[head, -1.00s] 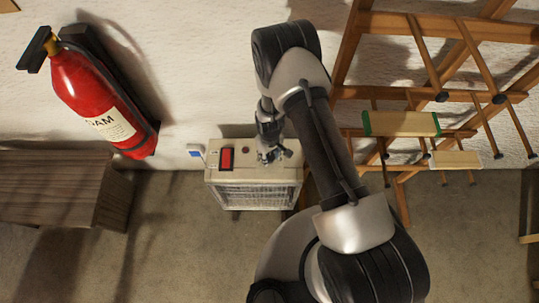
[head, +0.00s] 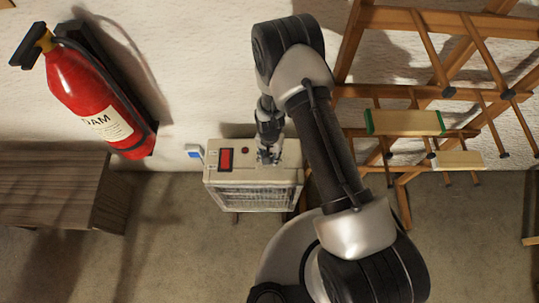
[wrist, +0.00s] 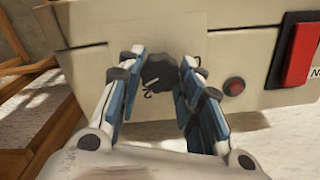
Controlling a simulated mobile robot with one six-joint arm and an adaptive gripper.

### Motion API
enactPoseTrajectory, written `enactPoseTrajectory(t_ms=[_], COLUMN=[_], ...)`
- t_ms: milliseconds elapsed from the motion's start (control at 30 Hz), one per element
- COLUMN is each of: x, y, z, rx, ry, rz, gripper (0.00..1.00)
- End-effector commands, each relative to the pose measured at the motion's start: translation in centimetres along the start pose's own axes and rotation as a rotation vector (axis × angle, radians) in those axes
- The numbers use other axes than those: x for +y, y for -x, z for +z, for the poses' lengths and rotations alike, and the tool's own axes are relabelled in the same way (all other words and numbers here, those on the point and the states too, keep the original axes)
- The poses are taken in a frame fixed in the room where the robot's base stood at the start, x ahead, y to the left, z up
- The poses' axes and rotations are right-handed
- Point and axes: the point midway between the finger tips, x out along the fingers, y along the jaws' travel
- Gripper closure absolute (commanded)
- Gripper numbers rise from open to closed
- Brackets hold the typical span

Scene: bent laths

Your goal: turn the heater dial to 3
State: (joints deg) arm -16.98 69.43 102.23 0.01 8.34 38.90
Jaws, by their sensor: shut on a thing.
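The heater (head: 254,193) is a beige box with a front grille, standing on the floor against the wall. Its dark round dial (wrist: 159,71) shows in the wrist view on the beige panel, with a mark like a 2 at its lower left edge. My gripper (wrist: 160,76) has its two blue-padded fingers closed on the dial from both sides. In the head view my gripper (head: 269,154) is at the right part of the heater's top, and it hides the dial there. The rest of the dial's scale is mostly hidden by the fingers.
A red switch (head: 226,159) and a small red lamp (head: 245,150) sit left of my gripper on the heater. A fire extinguisher (head: 92,98) hangs on the wall at left above a wooden box (head: 50,192). A wooden rack (head: 420,92) stands at right.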

Motion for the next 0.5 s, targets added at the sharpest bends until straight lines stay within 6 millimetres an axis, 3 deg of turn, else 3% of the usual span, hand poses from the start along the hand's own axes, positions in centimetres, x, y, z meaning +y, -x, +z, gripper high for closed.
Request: enactPoseTrajectory(t_ms=[500], x=[-0.01], y=[-0.03], z=[-0.01], rx=[0.0], ry=[-0.368], rz=[0.0], gripper=[0.91])
